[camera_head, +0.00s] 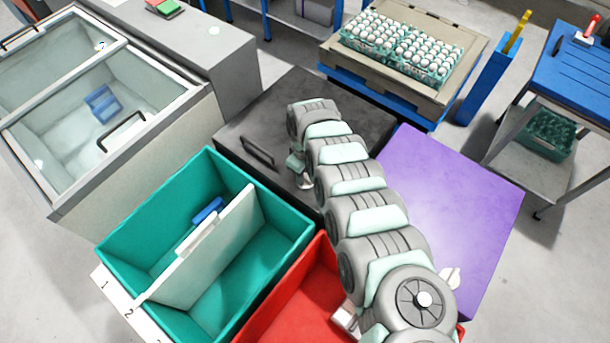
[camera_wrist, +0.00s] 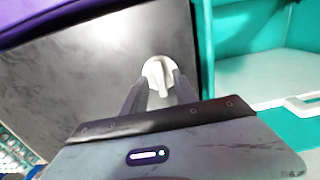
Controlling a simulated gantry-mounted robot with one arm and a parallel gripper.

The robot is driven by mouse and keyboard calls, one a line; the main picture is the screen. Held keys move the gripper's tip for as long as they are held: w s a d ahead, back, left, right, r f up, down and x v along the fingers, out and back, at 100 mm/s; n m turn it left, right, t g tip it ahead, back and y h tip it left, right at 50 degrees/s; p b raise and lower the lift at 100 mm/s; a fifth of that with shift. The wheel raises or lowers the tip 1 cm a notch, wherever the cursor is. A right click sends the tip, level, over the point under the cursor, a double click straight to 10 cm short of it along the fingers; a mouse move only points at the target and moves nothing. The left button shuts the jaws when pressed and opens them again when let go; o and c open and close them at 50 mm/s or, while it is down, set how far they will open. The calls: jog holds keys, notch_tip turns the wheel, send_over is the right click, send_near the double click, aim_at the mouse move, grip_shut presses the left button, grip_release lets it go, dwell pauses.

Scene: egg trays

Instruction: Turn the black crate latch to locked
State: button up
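The black crate (camera_head: 262,112) has a flat dark top with a handle on its left part. Its latch (camera_head: 305,182) is a small white knob at the crate's front edge, partly hidden by my arm in the head view. In the wrist view the latch (camera_wrist: 157,70) is a round white disc with a raised grip pointing down toward my gripper. My gripper (camera_wrist: 160,80) is at the latch, its two dark fingers apart on either side of the raised grip. I cannot tell whether they touch it. Lock markings are not visible.
A teal bin (camera_head: 120,240) with a white divider stands in front left, and a red bin (camera_head: 290,310) beside it. A purple crate (camera_head: 470,200) with its own white knob (camera_head: 450,278) adjoins on the right. A glass-topped freezer (camera_head: 62,195) stands left.

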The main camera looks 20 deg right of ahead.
jog(key=shift+f, duration=0.35)
jog(key=shift+c, duration=0.5)
grip_shut()
